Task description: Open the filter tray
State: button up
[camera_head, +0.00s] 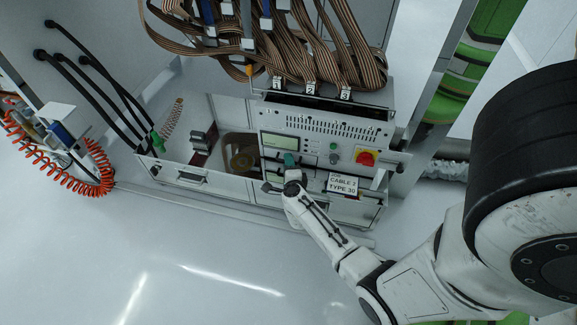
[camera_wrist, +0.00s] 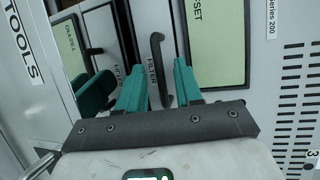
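The filter tray (camera_wrist: 140,22) shows in the wrist view as a pale front panel marked FILTER, with a dark upright handle (camera_wrist: 157,48) on it. The tray front looks flush with the panels beside it. My gripper (camera_wrist: 160,72) is open, its two teal fingers on either side of the lower part of the handle. They look apart from it, though contact cannot be told for sure. In the head view my gripper (camera_head: 290,163) is at the front of the test handler (camera_head: 325,127) and hides the filter handle.
The floor in front is clear.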

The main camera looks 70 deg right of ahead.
grip_shut()
dwell(0.3)
dwell(1.1)
